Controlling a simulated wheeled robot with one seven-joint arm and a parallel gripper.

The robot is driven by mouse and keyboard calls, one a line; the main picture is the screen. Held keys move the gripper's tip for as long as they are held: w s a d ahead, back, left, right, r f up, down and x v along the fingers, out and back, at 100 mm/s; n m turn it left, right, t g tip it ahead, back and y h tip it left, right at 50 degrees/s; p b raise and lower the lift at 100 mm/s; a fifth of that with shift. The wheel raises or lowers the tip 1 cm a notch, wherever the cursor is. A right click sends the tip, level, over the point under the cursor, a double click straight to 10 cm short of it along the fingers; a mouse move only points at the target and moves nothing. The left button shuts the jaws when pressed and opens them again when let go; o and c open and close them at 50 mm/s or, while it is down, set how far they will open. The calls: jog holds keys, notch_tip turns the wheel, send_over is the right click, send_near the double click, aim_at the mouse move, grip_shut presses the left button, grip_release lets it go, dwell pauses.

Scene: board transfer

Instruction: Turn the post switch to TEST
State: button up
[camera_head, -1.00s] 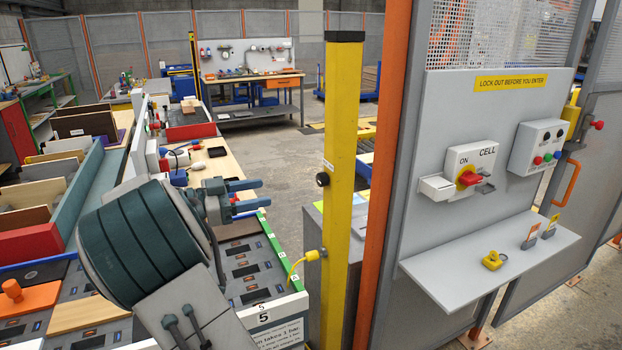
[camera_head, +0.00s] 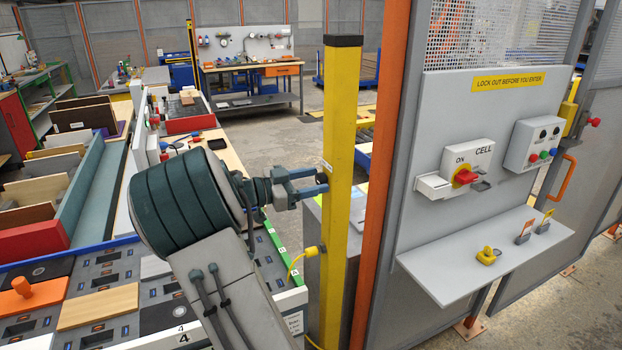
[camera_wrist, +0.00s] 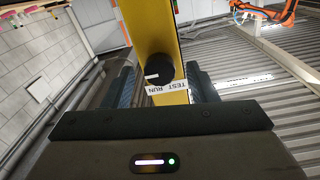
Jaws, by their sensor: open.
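The yellow post (camera_head: 341,120) stands upright in the middle of the head view. My gripper (camera_head: 322,183) is at its left side, fingers pointing at the post, and hides the switch in that view. In the wrist view, the black round switch knob (camera_wrist: 160,68) sits on the post (camera_wrist: 147,22) between my two open fingers (camera_wrist: 163,87), with a gap visible on each side. A short white mark shows on the knob's left part. I cannot tell which word the mark points to.
A yellow cable plug (camera_head: 321,249) sticks out low on the post. An orange fence post (camera_head: 382,170) and grey panel with a red CELL switch (camera_head: 465,176) stand to the right. A shelf (camera_head: 480,265) juts out below it. The slotted board table (camera_head: 190,285) lies left.

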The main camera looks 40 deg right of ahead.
jog(key=c, duration=1)
